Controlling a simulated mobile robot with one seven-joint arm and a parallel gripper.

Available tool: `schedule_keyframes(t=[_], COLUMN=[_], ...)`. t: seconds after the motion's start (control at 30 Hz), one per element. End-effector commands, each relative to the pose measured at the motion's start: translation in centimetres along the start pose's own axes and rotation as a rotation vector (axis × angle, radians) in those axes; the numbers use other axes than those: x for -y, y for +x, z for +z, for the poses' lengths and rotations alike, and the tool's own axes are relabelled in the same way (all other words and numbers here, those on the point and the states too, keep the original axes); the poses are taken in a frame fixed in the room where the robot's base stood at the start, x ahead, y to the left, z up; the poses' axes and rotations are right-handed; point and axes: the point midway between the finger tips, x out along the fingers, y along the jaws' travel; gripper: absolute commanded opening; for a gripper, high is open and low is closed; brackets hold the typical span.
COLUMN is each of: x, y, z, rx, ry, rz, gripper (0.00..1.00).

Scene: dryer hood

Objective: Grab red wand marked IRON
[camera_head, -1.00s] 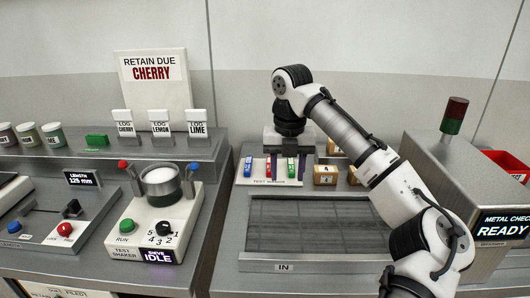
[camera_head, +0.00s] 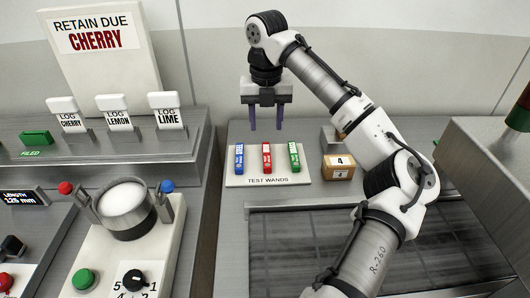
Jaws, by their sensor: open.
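The red wand (camera_head: 266,157) lies in the middle of the white TEST WANDS holder (camera_head: 240,181), between a blue wand (camera_head: 239,159) on its left and a green wand (camera_head: 294,155) on its right. The lettering on the red wand is too small to read. My gripper (camera_head: 266,118) points down with its two dark fingers apart and nothing between them. In the picture it stands just above the far end of the red wand, apart from it.
A tan box marked 4 (camera_head: 339,168) stands close to the right of the holder. The dark grid panel (camera_head: 300,250) lies in front. The LOG LIME block (camera_head: 167,111) and a raised bench stand at the left. A grey machine (camera_head: 500,170) is at the far right.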

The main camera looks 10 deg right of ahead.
Motion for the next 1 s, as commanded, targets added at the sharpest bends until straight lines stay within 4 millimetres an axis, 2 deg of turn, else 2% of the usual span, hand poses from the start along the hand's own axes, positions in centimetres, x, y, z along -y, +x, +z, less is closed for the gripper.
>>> schedule_keyframes(t=[0.1, 0.3, 0.53, 0.8, 1.0], x=[-0.1, 0.0, 0.1, 0.3, 0.3], y=[2.5, 5.4, 7.0, 10.8, 11.6], z=[-0.1, 0.0, 0.1, 0.2, 0.2], rx=[-0.004, -0.002, -0.001, -0.002, 0.000], ry=[-0.001, 0.000, 0.001, 0.000, 0.001], rz=[0.004, 0.001, 0.000, 0.000, 0.001], gripper=[0.45, 0.45, 0.45, 0.45, 0.45])
